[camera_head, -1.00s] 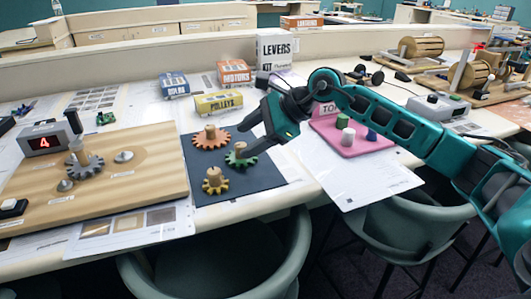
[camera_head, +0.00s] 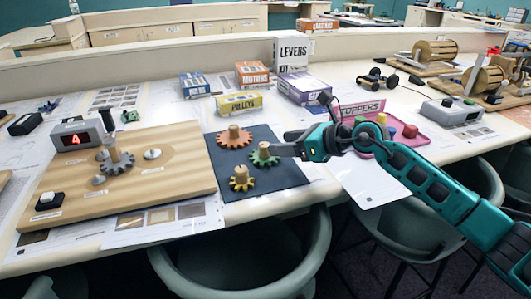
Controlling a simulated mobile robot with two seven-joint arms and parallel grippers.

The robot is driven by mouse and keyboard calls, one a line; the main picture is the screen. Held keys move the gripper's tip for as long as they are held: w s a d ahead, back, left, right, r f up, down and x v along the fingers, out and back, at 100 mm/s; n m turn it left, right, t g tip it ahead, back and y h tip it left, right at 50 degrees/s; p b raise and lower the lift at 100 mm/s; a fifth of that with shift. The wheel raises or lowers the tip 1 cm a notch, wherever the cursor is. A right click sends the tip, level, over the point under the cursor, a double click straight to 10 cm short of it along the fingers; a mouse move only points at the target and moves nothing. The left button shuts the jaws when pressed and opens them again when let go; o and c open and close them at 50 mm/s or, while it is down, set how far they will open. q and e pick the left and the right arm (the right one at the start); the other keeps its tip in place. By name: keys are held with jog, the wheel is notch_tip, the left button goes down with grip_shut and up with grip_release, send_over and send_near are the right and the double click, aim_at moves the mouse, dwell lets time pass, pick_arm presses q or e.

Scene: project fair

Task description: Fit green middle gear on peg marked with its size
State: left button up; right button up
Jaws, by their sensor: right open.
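The green gear (camera_head: 262,161) with a wooden knob lies on a dark mat (camera_head: 282,183), between an orange gear (camera_head: 236,141) behind it and a yellow gear (camera_head: 243,184) in front. My right gripper (camera_head: 284,143) is open and empty, its fingertips just right of the green gear's knob. I cannot tell whether a finger touches it. A wooden board (camera_head: 184,187) on the left carries a grey gear (camera_head: 113,166) on a post. My left gripper is not in view.
A display box (camera_head: 76,135) reading 4 stands at the board's back edge, and a switch box (camera_head: 49,201) at its front left. Small boxes, among them a yellow one (camera_head: 239,103), stand behind the mat. A pink tray (camera_head: 433,141) lies to the right, behind my right arm.

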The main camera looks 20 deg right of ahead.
aim_at(265, 144)
jog(key=shift+x, duration=3.4)
jog(key=shift+f, duration=0.1)
jog(key=shift+c, duration=0.2)
grip_shut()
